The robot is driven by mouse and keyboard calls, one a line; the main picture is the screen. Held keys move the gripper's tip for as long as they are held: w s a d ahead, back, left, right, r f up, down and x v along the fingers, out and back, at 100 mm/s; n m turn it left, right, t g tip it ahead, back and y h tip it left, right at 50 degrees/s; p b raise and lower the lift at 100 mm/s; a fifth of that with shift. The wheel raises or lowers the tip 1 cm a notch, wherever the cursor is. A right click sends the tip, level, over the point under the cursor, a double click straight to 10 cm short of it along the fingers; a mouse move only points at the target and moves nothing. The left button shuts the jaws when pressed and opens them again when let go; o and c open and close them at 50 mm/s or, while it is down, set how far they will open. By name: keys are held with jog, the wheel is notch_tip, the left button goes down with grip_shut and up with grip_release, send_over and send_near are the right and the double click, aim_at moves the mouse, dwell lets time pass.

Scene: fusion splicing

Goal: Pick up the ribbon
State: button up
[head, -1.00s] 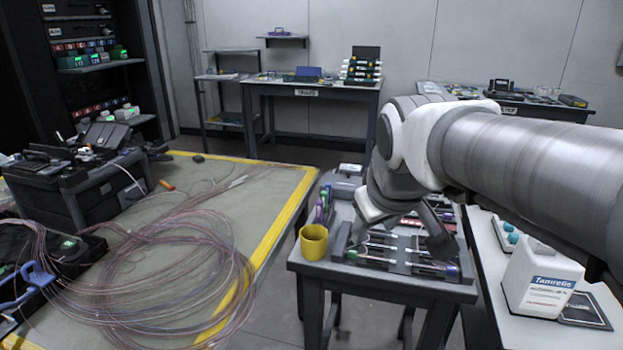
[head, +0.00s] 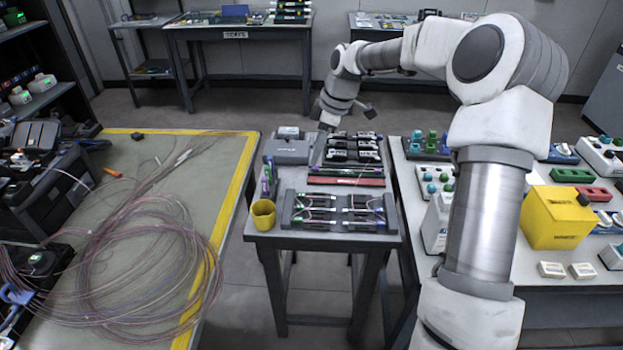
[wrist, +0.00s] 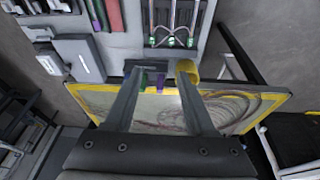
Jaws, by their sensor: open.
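Loose pinkish strands, which look like the ribbon fibre, lie in wide coils (head: 150,262) on the yellow-edged worktable at left; they also show in the wrist view (wrist: 222,106). Shorter strands run between holders in a dark tray (head: 338,212) on the small table, seen at the top of the wrist view (wrist: 174,30). I cannot tell which of these is the ribbon. My gripper (wrist: 160,68) is open, with nothing seen between its fingers. In the head view my gripper (head: 322,140) is over the back of the small table, behind the tray; its fingertips are hard to make out.
A yellow cup (head: 263,214) stands at the small table's front left, with purple and green tools (head: 268,178) behind it. A grey box (head: 290,150) and a red bar (head: 345,181) lie further back. A crowded white table (head: 400,165) stands at right.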

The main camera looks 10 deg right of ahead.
jog(key=w+d+y+p, duration=0.1)
jog(key=w+d+p, duration=0.1)
jog(key=d, duration=0.1)
jog(key=b, duration=0.1)
send_near(302, 195)
jog(key=shift+w+a+f+n+y, duration=0.1)
jog(key=shift+a+f+n+y, duration=0.1)
jog(key=shift+f, duration=0.35)
jog(key=shift+w+a+f+n+y, duration=0.1)
jog(key=shift+a+f+n, duration=0.1)
jog(key=shift+f, duration=0.4)
jog(key=shift+b+x, duration=0.3)
jog(key=shift+x, duration=2.55)
jog(key=shift+d, duration=0.2)
grip_shut()
